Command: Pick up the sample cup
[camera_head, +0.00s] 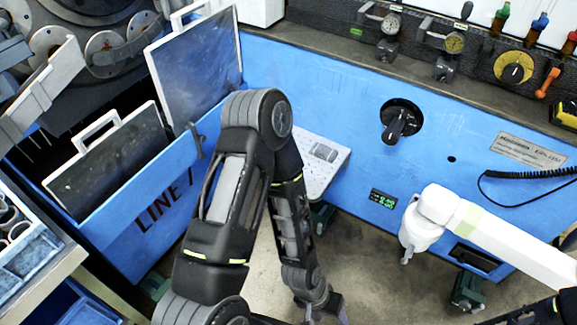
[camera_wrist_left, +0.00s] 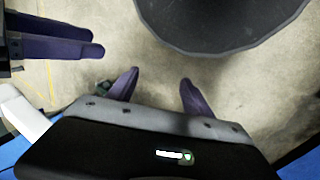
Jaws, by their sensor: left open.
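I cannot make out a sample cup in either view. My left arm reaches down across the middle of the head view, and its gripper lies at the bottom edge there, mostly cut off. In the left wrist view the left gripper (camera_wrist_left: 157,88) shows two purple fingers, wide apart and empty, above the bare floor. Another pair of purple fingers, which look like my right gripper (camera_wrist_left: 98,41), comes in from the left edge of that view. They lie close together, and whether they are shut is unclear.
A blue machine front (camera_head: 345,85) with a black knob (camera_head: 394,130) spans the back. A white arm (camera_head: 500,235) juts in from the right. A blue bin marked LINE (camera_head: 115,215) holds handled plates at the left. A dark rounded shape (camera_wrist_left: 220,22) fills the top of the wrist view.

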